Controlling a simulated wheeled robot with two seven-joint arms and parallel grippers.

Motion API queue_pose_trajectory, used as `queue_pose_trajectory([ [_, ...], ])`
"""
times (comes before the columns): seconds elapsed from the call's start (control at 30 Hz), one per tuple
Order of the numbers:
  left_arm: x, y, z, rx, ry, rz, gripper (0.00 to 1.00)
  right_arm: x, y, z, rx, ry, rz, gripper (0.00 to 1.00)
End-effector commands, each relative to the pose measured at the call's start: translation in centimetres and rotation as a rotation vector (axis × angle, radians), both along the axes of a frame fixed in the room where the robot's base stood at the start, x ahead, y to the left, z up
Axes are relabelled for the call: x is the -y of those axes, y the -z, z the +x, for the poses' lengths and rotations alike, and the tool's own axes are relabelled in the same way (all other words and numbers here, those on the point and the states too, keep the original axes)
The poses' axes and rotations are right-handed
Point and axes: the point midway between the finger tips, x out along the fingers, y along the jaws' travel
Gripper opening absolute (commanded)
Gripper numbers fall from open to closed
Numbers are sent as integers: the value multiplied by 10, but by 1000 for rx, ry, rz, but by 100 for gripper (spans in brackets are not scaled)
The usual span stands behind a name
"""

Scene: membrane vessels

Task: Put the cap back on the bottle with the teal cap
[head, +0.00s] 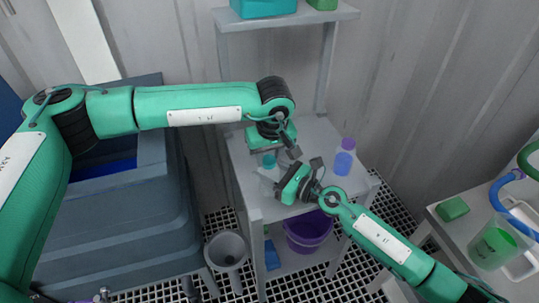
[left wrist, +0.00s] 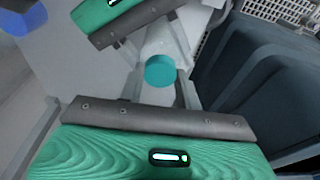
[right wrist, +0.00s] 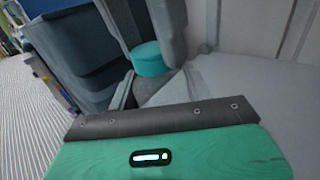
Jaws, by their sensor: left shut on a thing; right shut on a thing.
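The teal cap (head: 268,160) is between the fingers of my left gripper (head: 270,150), which is shut on it from above. The cap also shows in the left wrist view (left wrist: 160,71) and in the right wrist view (right wrist: 148,60). My right gripper (head: 277,182) is shut on a pale, see-through bottle (right wrist: 160,90), just below the cap. The bottle is faint and mostly hidden by the grippers. The cap appears over the bottle's top; I cannot tell whether they touch.
A bottle with a purple cap and blue contents (head: 343,160) stands on the shelf unit to the right. A purple bucket (head: 309,232) is on the lower shelf. A grey funnel-shaped container (head: 226,250) stands left of the unit. A side table (head: 458,235) holds a green block and a beaker.

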Motion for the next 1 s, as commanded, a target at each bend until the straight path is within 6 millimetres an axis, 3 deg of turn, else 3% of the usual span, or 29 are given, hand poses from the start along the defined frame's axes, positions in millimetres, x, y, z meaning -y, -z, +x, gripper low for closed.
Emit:
queue_pose_trajectory([
  [0.13, 0, -1, 1, 2, -13, 1, 10, 0, 1, -1, -1, -1, -2, 0],
  [0.17, 0, -1, 1, 2, -13, 1, 40, 0, 1, -1, -1, -1, -2, 0],
  [0.27, 0, -1, 1, 2, -14, 1, 59, 0, 1, -1, -1, -1, -2, 0],
  [0.67, 1, -9, 0, 1, -15, -1, 59, 0, 1, 0, -1, -1, -1, 0],
  [1.0, 4, -75, -10, 3, -15, 0, 59, 0, 1, 0, -1, 0, -1, 0],
])
